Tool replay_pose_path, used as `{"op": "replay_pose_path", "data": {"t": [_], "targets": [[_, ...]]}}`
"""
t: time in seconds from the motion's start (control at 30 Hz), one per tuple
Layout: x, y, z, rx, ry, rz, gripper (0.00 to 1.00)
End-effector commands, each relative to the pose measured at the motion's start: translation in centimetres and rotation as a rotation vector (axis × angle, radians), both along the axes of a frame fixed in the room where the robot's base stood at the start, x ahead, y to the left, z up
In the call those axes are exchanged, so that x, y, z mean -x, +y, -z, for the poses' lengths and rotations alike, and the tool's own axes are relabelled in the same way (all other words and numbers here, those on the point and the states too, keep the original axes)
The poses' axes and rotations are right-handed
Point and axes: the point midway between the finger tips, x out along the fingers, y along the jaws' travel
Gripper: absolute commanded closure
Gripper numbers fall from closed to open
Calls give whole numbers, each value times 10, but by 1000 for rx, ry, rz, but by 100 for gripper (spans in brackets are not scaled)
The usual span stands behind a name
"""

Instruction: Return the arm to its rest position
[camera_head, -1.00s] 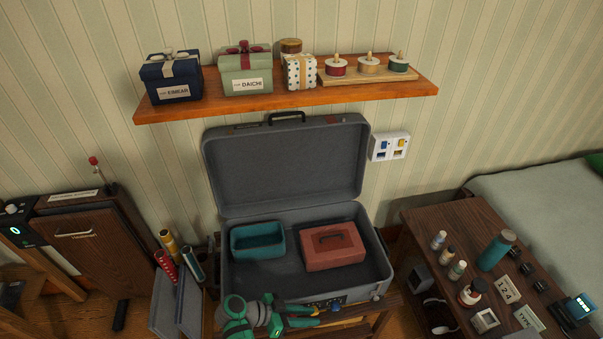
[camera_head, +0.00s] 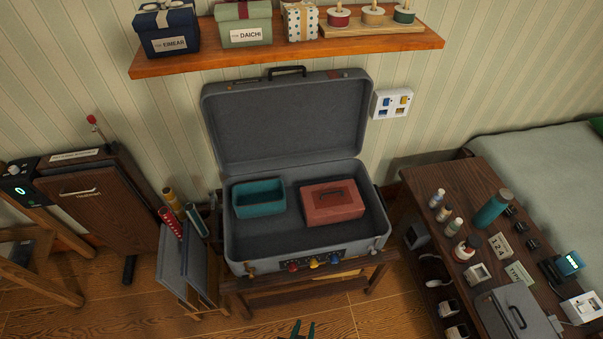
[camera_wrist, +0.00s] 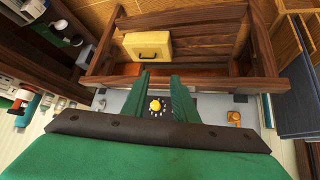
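My gripper (camera_head: 304,328) shows at the bottom edge of the head view, in front of the suitcase stand. Only its green fingertips are visible there. In the wrist view my gripper (camera_wrist: 162,82) has its two green fingers apart with nothing between them; a yellow knob (camera_wrist: 155,105) on the suitcase front shows beyond the gap. The rest of my arm is out of the head view.
The open grey suitcase (camera_head: 265,262) stands on a wooden stand (camera_head: 232,290), holding a teal bin (camera_head: 259,210) and a red box (camera_head: 333,217). A side table (camera_head: 470,190) with bottles stands right, folders (camera_head: 178,265) left. Floor in front is clear.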

Motion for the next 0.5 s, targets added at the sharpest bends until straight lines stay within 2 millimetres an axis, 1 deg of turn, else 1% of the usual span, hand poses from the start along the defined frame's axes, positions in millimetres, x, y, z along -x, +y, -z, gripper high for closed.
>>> {"op": "replay_pose_path", "data": {"t": [0.03, 0.17, 0.27, 0.37, 0.4, 0.47, 0.5], "targets": [[15, 2, -10, -16, -24, -30, 74], [38, 11, -46, -49, -112, -108, 74], [54, 16, -80, -64, -192, -154, 74], [69, 19, -120, -69, -279, -186, 74], [74, 19, -137, -68, -315, -196, 74], [82, 19, -163, -61, -370, -205, 74], [87, 18, -180, -55, -405, -209, 74]]}}
